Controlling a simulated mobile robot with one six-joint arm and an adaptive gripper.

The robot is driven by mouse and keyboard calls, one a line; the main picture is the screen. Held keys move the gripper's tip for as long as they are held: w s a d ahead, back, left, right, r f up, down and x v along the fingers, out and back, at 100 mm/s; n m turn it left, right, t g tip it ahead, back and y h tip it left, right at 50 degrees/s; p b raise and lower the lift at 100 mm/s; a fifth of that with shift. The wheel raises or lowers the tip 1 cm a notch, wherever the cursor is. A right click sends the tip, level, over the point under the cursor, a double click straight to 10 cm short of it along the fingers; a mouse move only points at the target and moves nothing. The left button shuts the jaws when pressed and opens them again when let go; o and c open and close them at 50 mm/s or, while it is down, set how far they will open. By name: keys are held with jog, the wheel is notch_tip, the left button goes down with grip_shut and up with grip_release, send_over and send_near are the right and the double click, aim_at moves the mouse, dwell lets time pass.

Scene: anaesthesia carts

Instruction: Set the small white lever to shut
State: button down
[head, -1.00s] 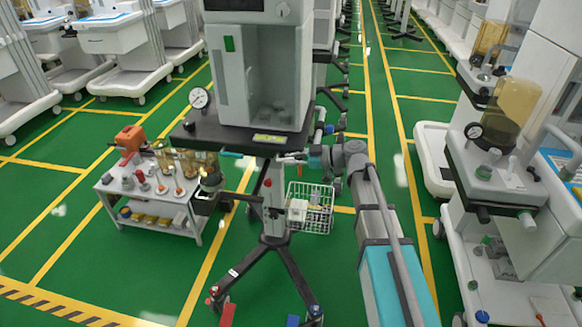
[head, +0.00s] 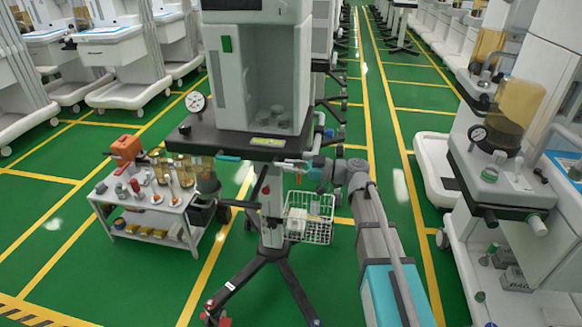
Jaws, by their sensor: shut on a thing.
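The grey cart (head: 262,75) stands in the middle of the head view, with a dark work shelf (head: 235,143) below its cabinet. My gripper (head: 297,166) is under the right part of the shelf's front edge, reached from the right by my arm. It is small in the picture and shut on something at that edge. The small white lever sits there between the fingers, mostly hidden by them. Its exact angle is too small to tell.
A wire basket (head: 310,222) hangs on the cart's column below my gripper. A low white trolley (head: 150,212) with bottles stands at left. Another cart (head: 500,180) stands at right. Green floor is clear in front at left.

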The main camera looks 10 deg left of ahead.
jog(key=c, duration=0.7)
grip_release()
jog(key=shift+o, duration=0.2)
jog(key=shift+r+h+p, duration=0.3)
jog(key=shift+r+p, duration=0.05)
jog(key=shift+p, duration=0.55)
jog(key=r+h+p, duration=0.1)
jog(key=h+p, duration=0.1)
jog(key=p, duration=0.2)
jog(key=shift+w+a, duration=0.1)
